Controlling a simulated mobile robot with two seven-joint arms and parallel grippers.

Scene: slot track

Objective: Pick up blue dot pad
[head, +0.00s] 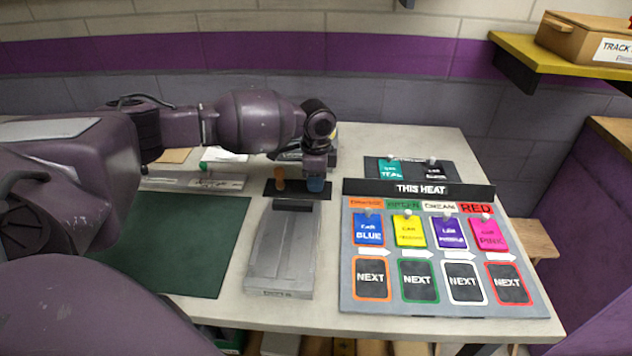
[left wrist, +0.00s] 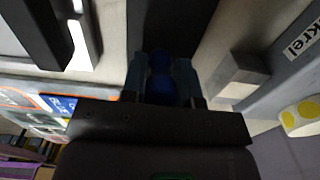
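The blue dot pad (head: 316,185) is a small blue upright piece on a black strip (head: 297,191) at the back middle of the table. My left gripper (head: 317,176) points down over it from above. In the left wrist view the blue dot pad (left wrist: 160,75) sits between the two fingers of my left gripper (left wrist: 161,82), with no clear gap on either side. It appears to stand on the strip. My right gripper is not in view.
An orange dot pad (head: 279,180) stands just left on the same strip. A grey metal track piece (head: 283,250) lies in front. A board with coloured cards (head: 440,262) lies to the right, and a green mat (head: 180,245) to the left.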

